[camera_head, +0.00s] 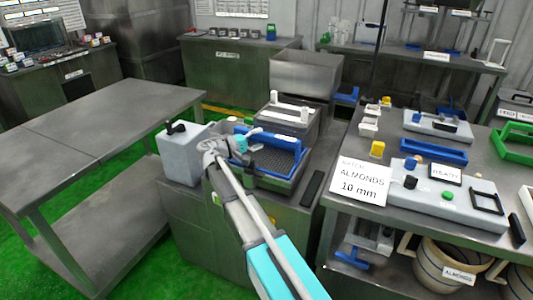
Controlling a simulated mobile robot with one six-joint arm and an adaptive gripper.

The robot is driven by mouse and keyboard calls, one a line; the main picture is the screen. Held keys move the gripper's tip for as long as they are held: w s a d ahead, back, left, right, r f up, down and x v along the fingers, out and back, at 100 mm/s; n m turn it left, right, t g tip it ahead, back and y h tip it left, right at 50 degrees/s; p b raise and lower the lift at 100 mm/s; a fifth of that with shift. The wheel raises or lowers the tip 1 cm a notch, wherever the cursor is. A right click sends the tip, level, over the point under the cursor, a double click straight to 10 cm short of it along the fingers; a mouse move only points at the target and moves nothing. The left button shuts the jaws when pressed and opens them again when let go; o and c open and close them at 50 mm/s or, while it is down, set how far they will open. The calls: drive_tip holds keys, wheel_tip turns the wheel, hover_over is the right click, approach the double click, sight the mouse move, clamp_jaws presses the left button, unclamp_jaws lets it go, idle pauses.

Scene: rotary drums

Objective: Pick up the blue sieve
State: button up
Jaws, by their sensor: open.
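The blue sieve (273,161) has a blue frame around a dark mesh and rests in a grey metal tray-like housing on the middle cabinet. My gripper (256,132) is at the sieve's far left side, close to its blue rim. Its jaws are open and nothing shows between them. The wrist and gripper hide part of the sieve's left side. I cannot tell whether the fingers touch the rim.
A grey box with a black knob (183,157) stands left of the sieve. A sign reading "ALMONDS 10 mm" (361,182) is on the right table, with a blue tray (433,151) behind. The left metal table (90,125) is bare.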

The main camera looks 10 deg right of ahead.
drive_tip(key=shift+x, duration=1.55)
clamp_jaws()
